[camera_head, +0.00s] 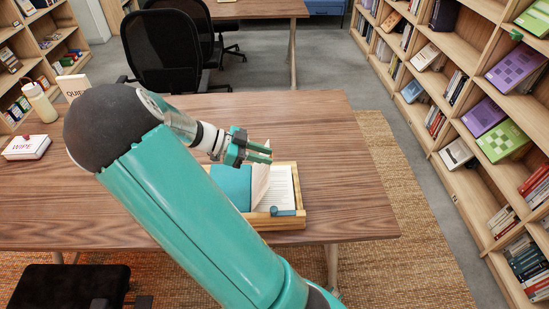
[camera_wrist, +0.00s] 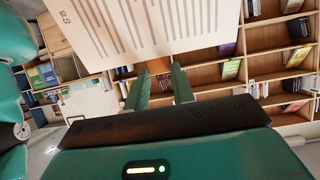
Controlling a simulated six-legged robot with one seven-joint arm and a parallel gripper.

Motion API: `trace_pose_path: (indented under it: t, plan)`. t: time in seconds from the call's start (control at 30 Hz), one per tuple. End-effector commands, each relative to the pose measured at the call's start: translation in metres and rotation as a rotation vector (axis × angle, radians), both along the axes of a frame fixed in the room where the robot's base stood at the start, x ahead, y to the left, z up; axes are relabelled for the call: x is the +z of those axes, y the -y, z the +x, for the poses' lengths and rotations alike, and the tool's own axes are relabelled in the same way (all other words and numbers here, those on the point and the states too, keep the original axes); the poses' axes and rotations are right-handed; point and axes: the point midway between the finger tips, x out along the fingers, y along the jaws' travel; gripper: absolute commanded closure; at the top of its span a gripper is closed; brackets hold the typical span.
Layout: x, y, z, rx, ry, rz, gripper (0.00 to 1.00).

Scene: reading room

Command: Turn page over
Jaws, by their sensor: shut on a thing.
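An open book lies in a wooden stand (camera_head: 275,222) on the table. Its left side (camera_head: 231,184) is teal, and its right page (camera_head: 281,190) is white with printed lines. A page (camera_head: 261,184) stands up near the middle of the book. My gripper (camera_head: 266,153) is above the book, shut on the upper edge of that page. In the wrist view my gripper's two green fingers (camera_wrist: 160,70) reach to the printed page (camera_wrist: 130,28), which fills the top. The exact grip contact is hard to make out.
A small blue piece (camera_head: 283,211) sits at the stand's front edge. The wooden table (camera_head: 335,160) is clear right of the stand. A bottle (camera_head: 39,102), a "QUIET" sign (camera_head: 73,88) and a "WIPE" box (camera_head: 27,147) stand at the left. Black chairs (camera_head: 163,50) are behind; bookshelves (camera_head: 465,90) line the right.

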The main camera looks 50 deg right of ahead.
Motion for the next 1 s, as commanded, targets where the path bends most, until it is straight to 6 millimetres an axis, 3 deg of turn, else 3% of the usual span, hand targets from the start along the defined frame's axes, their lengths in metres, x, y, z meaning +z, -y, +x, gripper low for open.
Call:
trace_pose_path:
  t: [0.5,1.0]
  plan:
    - [0.0,-0.05,0.059,0.002,-0.381,-0.321,1.0]
    - [-0.027,-0.086,0.1,0.002,-0.364,-0.299,1.0]
